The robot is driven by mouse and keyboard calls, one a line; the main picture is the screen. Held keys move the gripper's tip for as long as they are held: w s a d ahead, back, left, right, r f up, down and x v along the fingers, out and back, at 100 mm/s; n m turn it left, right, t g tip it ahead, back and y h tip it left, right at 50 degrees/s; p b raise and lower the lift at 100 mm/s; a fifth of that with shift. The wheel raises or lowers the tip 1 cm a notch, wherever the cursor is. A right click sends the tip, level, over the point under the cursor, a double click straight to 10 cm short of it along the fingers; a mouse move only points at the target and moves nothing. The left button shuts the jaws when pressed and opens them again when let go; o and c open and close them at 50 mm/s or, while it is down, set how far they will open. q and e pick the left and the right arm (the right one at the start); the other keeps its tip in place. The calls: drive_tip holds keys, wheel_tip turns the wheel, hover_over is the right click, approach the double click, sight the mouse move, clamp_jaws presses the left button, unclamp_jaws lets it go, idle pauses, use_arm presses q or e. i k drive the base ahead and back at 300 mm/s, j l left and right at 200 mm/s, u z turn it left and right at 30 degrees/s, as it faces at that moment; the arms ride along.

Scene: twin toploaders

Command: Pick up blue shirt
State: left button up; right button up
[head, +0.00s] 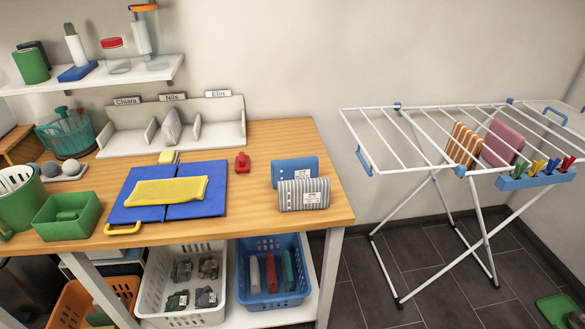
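A folded blue cloth bundle with a white label (294,171), which looks like the blue shirt, stands near the right end of the wooden table. A grey-and-white striped folded bundle (303,195) with a label stands just in front of it and hides its lower part. Neither of my grippers shows in the head view.
A blue folding board (211,203) with a yellow cloth (166,191) lies at the table's middle. A red object (242,162) sits between board and bundles. A name-labelled divider rack (230,133) stands behind. Baskets (182,318) are below; a drying rack (388,170) stands right.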

sight(302, 167)
drive_tip(key=i+l+u, duration=0.1)
drive_tip(key=i+l, duration=0.6)
